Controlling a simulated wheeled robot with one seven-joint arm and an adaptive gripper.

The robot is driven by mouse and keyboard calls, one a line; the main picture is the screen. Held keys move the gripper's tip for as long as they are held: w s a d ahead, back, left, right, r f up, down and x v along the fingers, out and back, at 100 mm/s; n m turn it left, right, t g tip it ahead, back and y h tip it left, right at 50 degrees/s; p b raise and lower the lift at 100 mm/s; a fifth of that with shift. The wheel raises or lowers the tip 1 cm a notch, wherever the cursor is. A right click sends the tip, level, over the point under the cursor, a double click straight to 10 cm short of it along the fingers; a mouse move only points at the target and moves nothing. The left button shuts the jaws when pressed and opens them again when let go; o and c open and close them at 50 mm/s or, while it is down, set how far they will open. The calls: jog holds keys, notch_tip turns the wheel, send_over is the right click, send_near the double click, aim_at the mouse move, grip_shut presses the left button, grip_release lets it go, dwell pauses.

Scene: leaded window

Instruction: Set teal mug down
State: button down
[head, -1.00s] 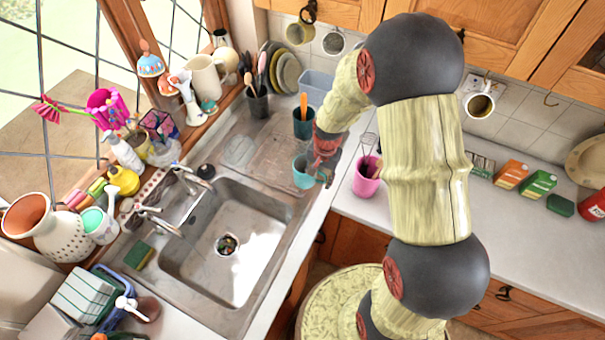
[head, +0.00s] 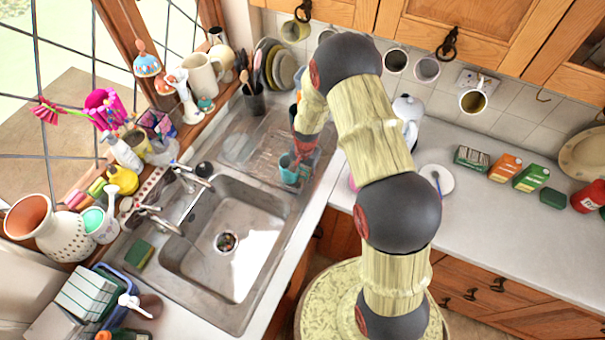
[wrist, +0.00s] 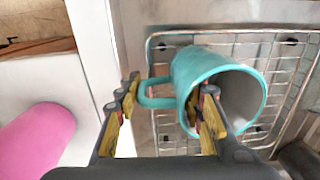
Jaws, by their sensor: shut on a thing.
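The teal mug (head: 288,172) is at the right rim of the sink, by the drainer, in the head view. In the wrist view the mug (wrist: 205,64) is tipped, its open mouth to the lower right and its handle to the left. My gripper (wrist: 165,108) is shut on the mug: one finger is outside by the handle, the other reaches to the mouth. A wire rack (wrist: 282,80) lies beyond the mug in the wrist view. I cannot tell whether the mug touches it. My arm hides part of the area right of the mug in the head view.
The sink basin (head: 205,250) is to the left. A pink cup (wrist: 38,140) stands near my gripper in the wrist view. Dishes stand in the back corner. A white kettle (head: 407,108) and several boxes (head: 505,166) stand on the right counter, which has clear room in front.

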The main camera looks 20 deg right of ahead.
jog(key=shift+f, duration=0.2)
jog(key=c, duration=1.2)
grip_release()
jog(key=shift+o, duration=0.3)
